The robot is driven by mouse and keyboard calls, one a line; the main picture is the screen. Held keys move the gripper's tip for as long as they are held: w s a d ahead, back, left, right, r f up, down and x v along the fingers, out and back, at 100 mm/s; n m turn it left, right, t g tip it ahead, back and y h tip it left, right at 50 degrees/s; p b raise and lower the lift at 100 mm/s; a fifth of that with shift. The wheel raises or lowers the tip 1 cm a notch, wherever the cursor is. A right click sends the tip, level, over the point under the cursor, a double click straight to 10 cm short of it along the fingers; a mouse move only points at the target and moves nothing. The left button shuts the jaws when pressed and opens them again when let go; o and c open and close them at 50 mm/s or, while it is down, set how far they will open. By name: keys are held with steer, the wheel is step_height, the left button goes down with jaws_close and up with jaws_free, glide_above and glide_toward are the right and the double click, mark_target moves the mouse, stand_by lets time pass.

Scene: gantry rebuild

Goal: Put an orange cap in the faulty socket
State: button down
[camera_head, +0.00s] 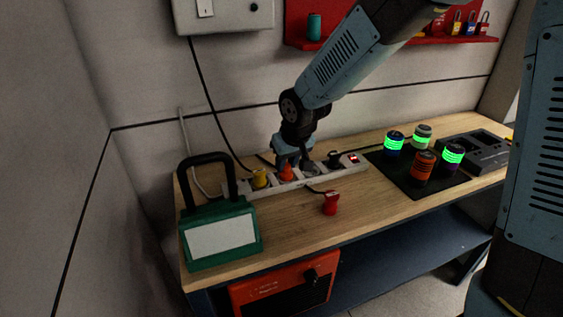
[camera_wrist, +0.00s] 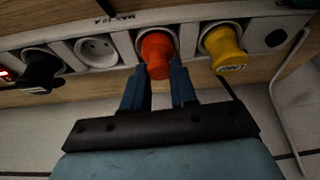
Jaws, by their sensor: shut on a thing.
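A white power strip (camera_head: 315,183) lies along the back of the wooden bench; it also shows in the wrist view (camera_wrist: 122,17). An orange cap (camera_wrist: 156,55) is at a socket between the yellow plug (camera_wrist: 225,48) and an empty socket (camera_wrist: 97,50). It appears seated, though its exact depth is hard to tell. My gripper (camera_wrist: 160,80) is shut on it, one blue finger on each side. In the head view my gripper (camera_head: 290,155) comes down on the orange cap (camera_head: 286,173) from above. A black plug (camera_wrist: 41,72) sits beyond the empty socket.
A red plug (camera_head: 330,203) lies on the bench before the strip. A green lamp (camera_head: 220,236) with a black handle stands front left. Several canisters with green or orange bands stand on a black mat (camera_head: 401,182) to the right. A red shelf (camera_head: 330,46) is behind my arm.

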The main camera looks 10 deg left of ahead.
steer(key=shift+f, duration=0.55)
steer(key=c, duration=1.2)
jaws_free()
steer(key=shift+o, duration=0.2)
steer(key=v, duration=1.1)
steer(key=shift+w, duration=0.15)
steer(key=shift+x, duration=3.6)
steer(key=shift+r, duration=0.1)
steer(key=shift+x, duration=2)
